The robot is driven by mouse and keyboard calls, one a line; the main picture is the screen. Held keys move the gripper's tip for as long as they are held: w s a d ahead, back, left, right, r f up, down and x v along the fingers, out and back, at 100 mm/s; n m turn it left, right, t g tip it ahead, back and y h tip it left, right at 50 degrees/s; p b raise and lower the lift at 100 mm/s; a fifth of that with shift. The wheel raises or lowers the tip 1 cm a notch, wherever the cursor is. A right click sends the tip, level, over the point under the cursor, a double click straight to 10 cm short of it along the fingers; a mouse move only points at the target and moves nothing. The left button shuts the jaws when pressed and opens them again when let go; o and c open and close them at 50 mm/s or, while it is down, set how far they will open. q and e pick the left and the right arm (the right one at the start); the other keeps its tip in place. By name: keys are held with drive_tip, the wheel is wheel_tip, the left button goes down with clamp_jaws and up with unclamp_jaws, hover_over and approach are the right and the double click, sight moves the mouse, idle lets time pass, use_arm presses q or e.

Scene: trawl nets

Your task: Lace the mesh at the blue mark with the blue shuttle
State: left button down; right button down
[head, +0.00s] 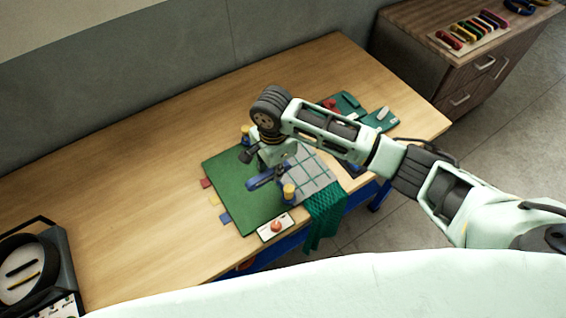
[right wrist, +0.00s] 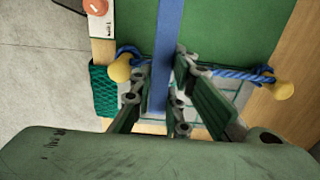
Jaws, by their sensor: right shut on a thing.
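The green mat (head: 235,195) lies on the table, with red (head: 206,183), yellow (head: 214,200) and blue (head: 225,218) tabs along its left edge. The mesh (head: 312,178), a pale panel with green lines, lies at the mat's right. My right gripper (head: 281,164) is low over the mat's middle, shut on the blue shuttle (head: 262,181). In the right wrist view the shuttle (right wrist: 168,45) runs as a long blue strip between the fingers (right wrist: 158,88). A blue rope (right wrist: 225,72) spans two yellow posts. The blue mark on the mesh cannot be made out. My left gripper is out of view.
Yellow posts (head: 289,192) (head: 245,132) stand near the mesh. Green netting (head: 325,208) hangs over the table's front edge. A white plate with a red button (head: 275,227) lies in front. A dark device (head: 35,270) stands at far left.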

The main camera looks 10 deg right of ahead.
sight(255, 180)
drive_tip(key=shift+s+a, duration=0.35)
drive_tip(key=shift+a, duration=0.6)
drive_tip(key=shift+s+a, duration=0.35)
drive_tip(key=shift+a, duration=0.6)
drive_tip(key=shift+s+a, duration=0.35)
drive_tip(key=shift+a, duration=0.6)
